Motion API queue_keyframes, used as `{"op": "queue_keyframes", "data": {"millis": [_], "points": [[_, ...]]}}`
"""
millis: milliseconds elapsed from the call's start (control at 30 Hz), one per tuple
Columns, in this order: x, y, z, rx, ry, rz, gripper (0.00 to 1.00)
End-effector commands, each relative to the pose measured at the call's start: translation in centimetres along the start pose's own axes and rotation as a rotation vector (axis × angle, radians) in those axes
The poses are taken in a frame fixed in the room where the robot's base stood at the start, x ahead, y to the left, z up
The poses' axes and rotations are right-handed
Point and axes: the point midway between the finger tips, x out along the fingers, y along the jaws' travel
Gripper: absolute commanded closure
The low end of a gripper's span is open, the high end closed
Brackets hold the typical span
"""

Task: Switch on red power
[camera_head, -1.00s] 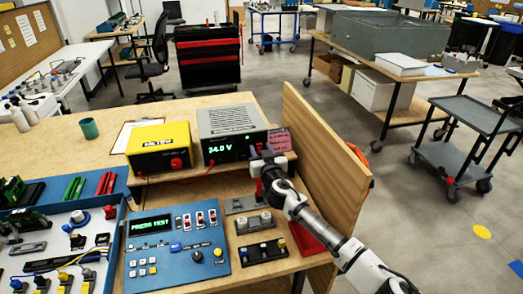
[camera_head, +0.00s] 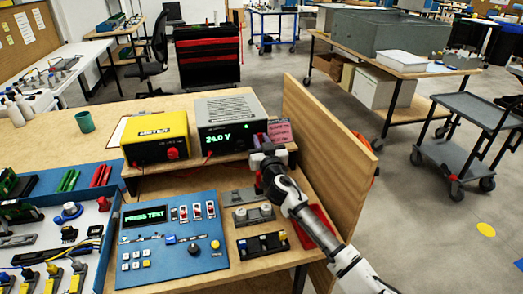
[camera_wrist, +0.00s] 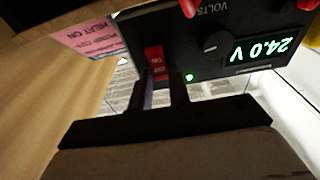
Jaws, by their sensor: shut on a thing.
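The grey power supply (camera_head: 231,118) stands on the wooden shelf, its green display reading 24.0 V. In the wrist view its dark front (camera_wrist: 222,40) shows upside down, with a lit green lamp (camera_wrist: 189,77). The red power switch (camera_wrist: 155,60) carries white lettering, seemingly "ON" and "EXT". My gripper (camera_wrist: 161,84) is at that front, its two dark fingers close together and shut on the switch, one at each side. In the head view my gripper (camera_head: 262,143) is at the right end of the supply's front and hides the switch.
A yellow meter (camera_head: 156,138) stands left of the supply. A pink note (camera_head: 279,131) is right of my gripper. A wooden side panel (camera_head: 325,140) rises close to the right. The blue test panel (camera_head: 172,238) reading "PRESS TEST" and small switch blocks (camera_head: 262,245) lie below.

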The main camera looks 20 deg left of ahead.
Motion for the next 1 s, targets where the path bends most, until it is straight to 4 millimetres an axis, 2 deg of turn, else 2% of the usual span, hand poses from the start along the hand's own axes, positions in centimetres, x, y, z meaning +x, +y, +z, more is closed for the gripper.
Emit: {"op": "queue_keyframes", "data": {"millis": [33, 100, 400, 767, 800, 933, 1000], "points": [[-0.07, -0.21, 0.78, 0.004, 0.019, -0.003, 1.0], [-0.08, -0.27, 0.83, 0.004, 0.042, -0.005, 1.0], [-0.17, -0.1, 0.45, 0.001, 0.114, -0.003, 1.0], [-0.18, -0.02, 0.21, -0.001, 0.12, -0.001, 1.0], [-0.18, -0.02, 0.21, -0.001, 0.12, -0.001, 0.79], [-0.18, 0.01, 0.24, -0.001, 0.119, 0.0, 0.62], [-0.18, 0.02, 0.26, -0.001, 0.119, 0.0, 0.6]]}}
